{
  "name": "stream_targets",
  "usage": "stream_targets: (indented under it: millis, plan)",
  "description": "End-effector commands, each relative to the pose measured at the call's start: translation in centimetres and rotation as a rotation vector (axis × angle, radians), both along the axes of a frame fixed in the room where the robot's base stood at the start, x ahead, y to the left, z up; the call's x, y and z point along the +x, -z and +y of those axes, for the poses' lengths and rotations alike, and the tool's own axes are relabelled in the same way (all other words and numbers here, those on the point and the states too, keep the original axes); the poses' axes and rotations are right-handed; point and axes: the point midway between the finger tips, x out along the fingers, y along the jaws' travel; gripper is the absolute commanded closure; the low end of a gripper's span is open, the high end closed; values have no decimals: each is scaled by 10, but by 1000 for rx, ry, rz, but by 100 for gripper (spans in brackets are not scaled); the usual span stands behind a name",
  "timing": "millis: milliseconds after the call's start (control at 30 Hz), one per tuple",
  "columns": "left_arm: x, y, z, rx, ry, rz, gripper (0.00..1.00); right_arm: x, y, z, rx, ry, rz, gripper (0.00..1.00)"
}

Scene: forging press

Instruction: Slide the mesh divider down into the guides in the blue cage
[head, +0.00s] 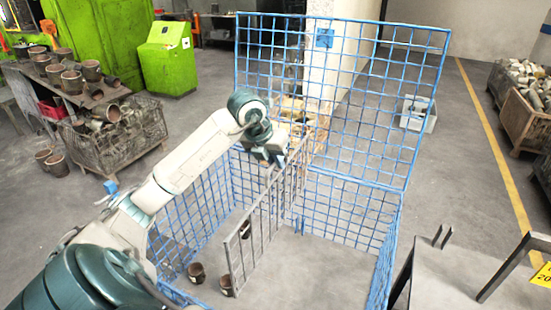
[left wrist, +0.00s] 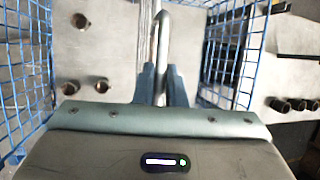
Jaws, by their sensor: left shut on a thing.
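The blue cage (head: 404,190) is a tall open-topped mesh box in the middle of the head view, with a high mesh panel standing at its back. Its mesh walls also show on both sides of the left wrist view (left wrist: 33,60). The grey mesh divider (head: 232,268) stands roughly upright inside the cage's outline, running from front left to back right. My left gripper (head: 283,162) is at the divider's top edge, shut on its rounded grey handle (left wrist: 166,22), which shows between the fingers (left wrist: 160,80). The guides are not clear, so I cannot tell whether the divider's edges sit in them. My right gripper is not in view.
A grey table (head: 450,280) is close at the right. A wire bin (head: 115,135) and a green cabinet (head: 168,62) stand at the left.

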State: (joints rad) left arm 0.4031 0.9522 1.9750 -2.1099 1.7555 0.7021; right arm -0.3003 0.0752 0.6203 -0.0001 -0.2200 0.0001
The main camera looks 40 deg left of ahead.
Motion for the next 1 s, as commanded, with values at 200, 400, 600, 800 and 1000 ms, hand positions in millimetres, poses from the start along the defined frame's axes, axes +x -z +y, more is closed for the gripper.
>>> stream_targets:
  millis: [200, 400, 600, 800, 1000]
  plan:
    - [0, 15, 0, 1, 1, -1, 100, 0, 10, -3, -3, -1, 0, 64]
    - [0, 28, 0, 1, 1, -2, 100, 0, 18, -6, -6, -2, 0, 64]
    - [0, 41, 0, 1, 1, -2, 100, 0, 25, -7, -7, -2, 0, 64]
    - [0, 53, 0, 2, 0, -2, 100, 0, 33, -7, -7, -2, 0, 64]
    - [0, 66, 0, 1, 1, -2, 100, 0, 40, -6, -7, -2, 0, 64]
